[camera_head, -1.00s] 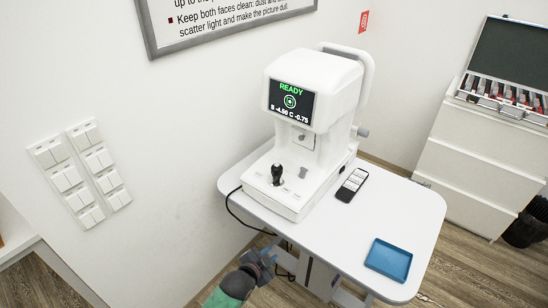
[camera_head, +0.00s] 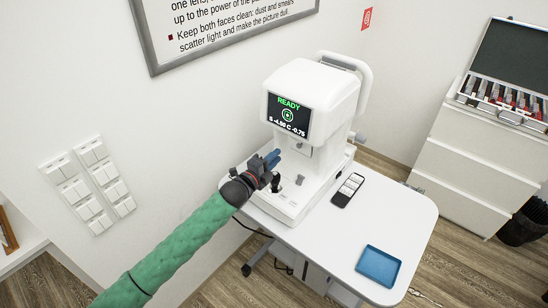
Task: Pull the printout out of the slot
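A white eye-test machine (camera_head: 318,95) stands on a white table, its screen (camera_head: 288,115) reading READY with figures below. A small recess (camera_head: 299,147) shows under the screen, and a small grey piece (camera_head: 300,179) sits on the base. I cannot make out a printout or clearly tell which part is the slot. My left gripper (camera_head: 273,159), with bluish fingertips, is in front of the machine's lower body, above the base and close to the black joystick (camera_head: 276,186). Whether its fingers are apart or hold anything is too small to tell. My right gripper is out of view.
A black handset with white labels (camera_head: 347,190) lies on the table (camera_head: 328,240) right of the machine. A blue tray (camera_head: 379,265) lies near the front right. The table between them is clear. White drawers (camera_head: 465,160) with an open lens case stand at right.

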